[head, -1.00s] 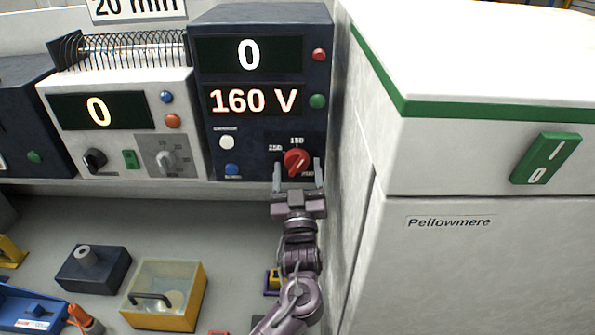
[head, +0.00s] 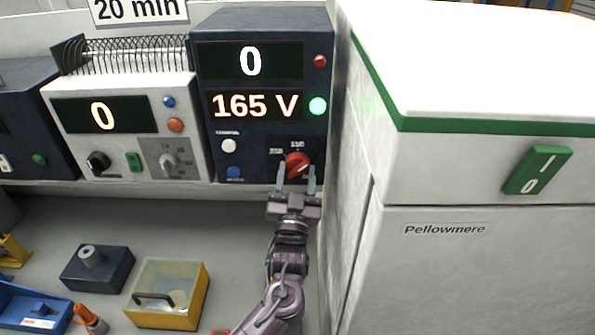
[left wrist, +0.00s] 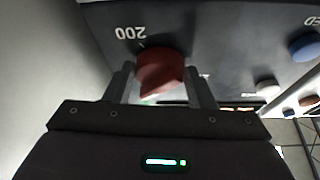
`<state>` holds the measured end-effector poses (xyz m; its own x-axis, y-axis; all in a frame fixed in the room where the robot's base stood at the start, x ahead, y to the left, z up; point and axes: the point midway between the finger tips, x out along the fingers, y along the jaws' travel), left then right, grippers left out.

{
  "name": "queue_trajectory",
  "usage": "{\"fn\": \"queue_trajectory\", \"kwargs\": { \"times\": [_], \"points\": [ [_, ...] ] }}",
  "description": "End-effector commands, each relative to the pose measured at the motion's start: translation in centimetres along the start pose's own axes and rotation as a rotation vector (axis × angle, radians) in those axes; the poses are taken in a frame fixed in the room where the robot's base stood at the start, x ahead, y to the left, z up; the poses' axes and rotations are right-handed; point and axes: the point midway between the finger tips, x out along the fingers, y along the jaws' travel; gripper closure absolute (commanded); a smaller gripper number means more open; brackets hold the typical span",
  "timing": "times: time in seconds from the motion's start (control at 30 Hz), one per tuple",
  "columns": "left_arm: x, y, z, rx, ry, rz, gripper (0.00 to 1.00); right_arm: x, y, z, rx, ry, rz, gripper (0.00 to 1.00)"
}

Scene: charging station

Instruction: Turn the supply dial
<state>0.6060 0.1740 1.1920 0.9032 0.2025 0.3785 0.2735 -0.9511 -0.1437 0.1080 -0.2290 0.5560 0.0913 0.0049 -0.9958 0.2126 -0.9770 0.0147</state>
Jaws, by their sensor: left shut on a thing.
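The supply dial is a red knob (head: 297,163) low on the right of the dark blue supply unit (head: 265,130), by the marks 150 and 250. Its display reads 0 above and 165 V below. My left gripper (head: 297,180) is at the dial from below, with one finger on each side of it, shut on it. My right gripper is in neither view.
A white cabinet (head: 450,260) with a green rocker switch (head: 538,170) stands close on the right of my left arm. A white unit (head: 125,130) stands left of the supply. A yellow box (head: 165,295) and a dark block (head: 97,268) lie on the bench.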

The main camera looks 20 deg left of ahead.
Motion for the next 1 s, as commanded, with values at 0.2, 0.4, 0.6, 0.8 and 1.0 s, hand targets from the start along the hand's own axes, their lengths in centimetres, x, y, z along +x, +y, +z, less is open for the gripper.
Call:
{"fn": "queue_trajectory", "kwargs": {
  "times": [0.2,0.4,0.6,0.8,1.0],
  "points": [
    [0.1,-0.2,-0.2,0.121,0.0,0.051,0.73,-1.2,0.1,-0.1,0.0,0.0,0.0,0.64],
    [0.1,-0.3,-0.2,0.187,0.001,0.078,0.73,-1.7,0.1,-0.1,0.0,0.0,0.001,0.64],
    [0.0,-0.3,-0.1,0.212,0.001,0.087,0.73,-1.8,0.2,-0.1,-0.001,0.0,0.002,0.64],
    [0.0,-0.3,-0.1,0.214,0.001,0.088,0.73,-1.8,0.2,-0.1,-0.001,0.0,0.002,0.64],
    [0.0,-0.3,-0.1,0.213,0.001,0.087,0.43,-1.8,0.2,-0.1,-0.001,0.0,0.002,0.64]
  ]
}}
